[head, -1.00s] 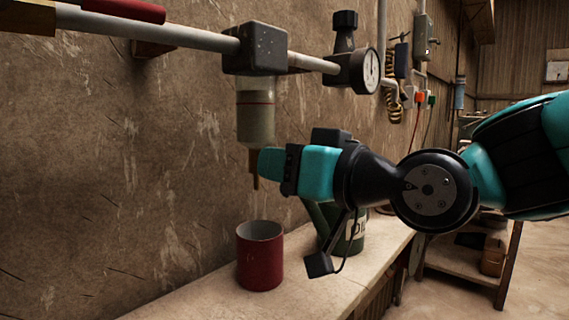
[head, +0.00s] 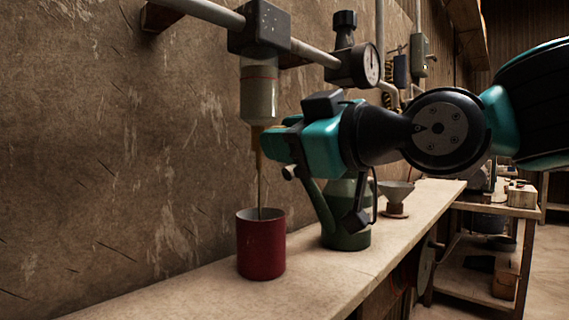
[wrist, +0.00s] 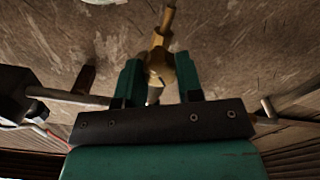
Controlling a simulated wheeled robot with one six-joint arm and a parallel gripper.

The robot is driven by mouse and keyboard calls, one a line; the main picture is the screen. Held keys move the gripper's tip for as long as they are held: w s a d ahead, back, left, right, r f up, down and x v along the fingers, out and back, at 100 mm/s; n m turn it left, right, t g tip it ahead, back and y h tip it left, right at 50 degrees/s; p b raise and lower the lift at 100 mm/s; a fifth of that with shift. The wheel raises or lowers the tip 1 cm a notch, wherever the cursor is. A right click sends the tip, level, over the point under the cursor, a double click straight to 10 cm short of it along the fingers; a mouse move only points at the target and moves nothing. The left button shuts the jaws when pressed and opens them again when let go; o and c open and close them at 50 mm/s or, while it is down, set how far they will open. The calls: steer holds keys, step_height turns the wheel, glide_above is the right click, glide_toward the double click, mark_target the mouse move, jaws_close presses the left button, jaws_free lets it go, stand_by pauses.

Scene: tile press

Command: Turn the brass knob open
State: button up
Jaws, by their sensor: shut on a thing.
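A clear bowl (head: 259,95) with a red line hangs under a dark block on the pipe. Brass fittings (head: 257,135) stick out below it, partly hidden by my gripper (head: 268,143). In the wrist view, the brass knob (wrist: 158,64) sits between the two green fingers of my gripper (wrist: 160,72), which are shut on it. A thin brownish stream runs from the brass outlet down into the red cup (head: 261,250), which stands upright on the bench below.
A green can (head: 345,238) stands right of the cup, behind my wrist. A funnel (head: 396,195) stands further along the pale bench (head: 190,298). A pressure gauge (head: 368,66) hangs on the pipe above my arm. The bench left of the cup is clear.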

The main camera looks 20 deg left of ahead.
steer(key=n+b, duration=0.8)
steer(key=n, duration=0.2)
steer(key=shift+w+f, duration=0.1)
steer(key=shift+f, duration=0.05)
steer(key=shift+n, duration=0.4)
steer(key=o, duration=0.9)
